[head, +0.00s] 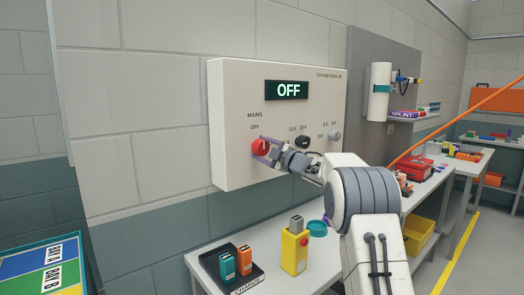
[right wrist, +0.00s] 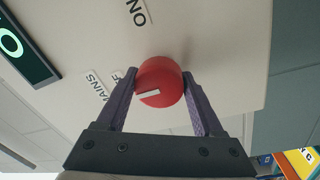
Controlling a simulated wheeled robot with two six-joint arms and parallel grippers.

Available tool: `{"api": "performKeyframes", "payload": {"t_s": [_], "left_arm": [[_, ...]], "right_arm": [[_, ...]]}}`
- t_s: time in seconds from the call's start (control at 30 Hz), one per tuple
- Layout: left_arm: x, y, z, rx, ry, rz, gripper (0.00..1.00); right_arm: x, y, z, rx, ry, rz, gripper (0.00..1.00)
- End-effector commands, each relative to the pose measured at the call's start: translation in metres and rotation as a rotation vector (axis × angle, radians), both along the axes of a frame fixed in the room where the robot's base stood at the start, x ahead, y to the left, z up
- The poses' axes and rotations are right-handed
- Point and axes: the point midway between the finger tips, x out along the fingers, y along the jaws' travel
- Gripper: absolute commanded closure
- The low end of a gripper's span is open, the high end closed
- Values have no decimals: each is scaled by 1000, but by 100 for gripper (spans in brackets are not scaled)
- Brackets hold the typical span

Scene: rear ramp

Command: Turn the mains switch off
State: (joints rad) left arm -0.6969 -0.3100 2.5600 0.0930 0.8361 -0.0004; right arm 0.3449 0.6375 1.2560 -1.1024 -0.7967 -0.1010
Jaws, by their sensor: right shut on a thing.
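The mains switch is a red round knob (head: 259,147) at the lower left of a white wall-mounted control box (head: 229,110). The box's display (head: 287,90) reads OFF. My right gripper (head: 265,150) is shut on the red knob. In the right wrist view the knob (right wrist: 160,82) sits between the two purple-grey fingers of the gripper (right wrist: 161,88), and a white pointer line shows on its face. The display (right wrist: 22,45) is partly cut off there. My left gripper is not in view.
Other knobs, one black (head: 303,142) and one grey (head: 334,135), sit to the right on the box. Below stands a table (head: 213,252) with a charger tray (head: 254,283) and a yellow device (head: 294,256). An orange hose (head: 450,118) crosses at the right.

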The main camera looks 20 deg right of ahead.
Motion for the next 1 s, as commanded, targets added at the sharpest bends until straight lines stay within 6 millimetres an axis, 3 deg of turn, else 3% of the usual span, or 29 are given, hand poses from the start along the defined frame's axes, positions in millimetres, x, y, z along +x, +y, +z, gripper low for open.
{"api": "performKeyframes", "payload": {"t_s": [0.17, 0.2, 0.27, 0.67, 1.0], "left_arm": [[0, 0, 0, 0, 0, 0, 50], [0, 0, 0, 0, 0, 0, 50], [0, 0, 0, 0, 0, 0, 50], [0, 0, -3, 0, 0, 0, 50], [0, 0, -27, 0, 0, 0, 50]], "right_arm": [[-1, -3, 4, -2, -7, -7, 87], [-1, -3, 4, -2, -7, -7, 27], [-1, -3, 4, -2, -7, -7, 4], [-5, -3, 0, -1, -2, -3, 4], [-63, -25, -6, 0, -4, -6, 4]]}}
